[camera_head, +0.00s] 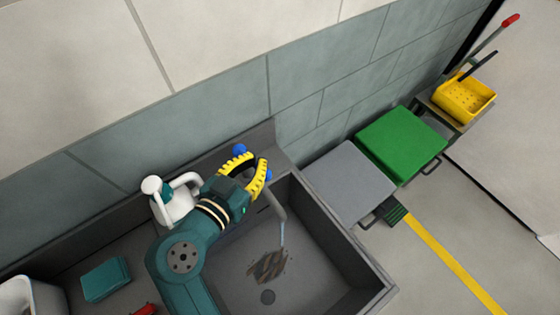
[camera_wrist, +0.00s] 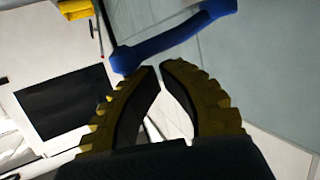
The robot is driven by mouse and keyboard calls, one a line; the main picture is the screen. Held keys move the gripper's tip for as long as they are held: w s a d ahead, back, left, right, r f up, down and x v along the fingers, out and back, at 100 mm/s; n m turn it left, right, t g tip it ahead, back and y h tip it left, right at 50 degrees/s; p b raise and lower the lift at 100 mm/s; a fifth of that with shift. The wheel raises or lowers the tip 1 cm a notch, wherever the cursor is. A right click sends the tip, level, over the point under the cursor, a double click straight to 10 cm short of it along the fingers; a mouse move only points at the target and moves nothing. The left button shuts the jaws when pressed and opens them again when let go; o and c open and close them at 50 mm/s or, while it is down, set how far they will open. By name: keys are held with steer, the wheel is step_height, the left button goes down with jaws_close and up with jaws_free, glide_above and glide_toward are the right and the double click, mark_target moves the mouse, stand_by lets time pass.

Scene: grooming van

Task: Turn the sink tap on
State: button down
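The sink (camera_head: 325,240) is a dark grey basin against the tiled wall. Its grey spout (camera_head: 276,204) reaches out over the basin, and a thin pale streak like water hangs below its end. The blue tap handle (camera_head: 239,149) shows at the tips of my gripper (camera_head: 257,160) in the head view, partly hidden by the fingers. In the wrist view, the blue handle (camera_wrist: 175,40) is a bar lying across just beyond my fingertips (camera_wrist: 163,67). The yellow-backed fingers converge, with a narrow empty gap between their tips. I cannot tell whether they touch the handle.
A white bottle (camera_head: 172,200) stands close beside my arm on the left. A teal block (camera_head: 105,279) and a white container (camera_head: 28,299) are farther left. A brown patch (camera_head: 268,266) lies in the basin. Grey (camera_head: 347,180) and green (camera_head: 402,143) bins and a yellow bucket (camera_head: 464,98) stand right.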

steer(key=shift+s+a+f+b, duration=0.2)
steer(key=shift+s+a+b, duration=0.1)
steer(key=shift+s+a, duration=0.2)
steer(key=shift+a, duration=0.1)
stand_by(1.6)
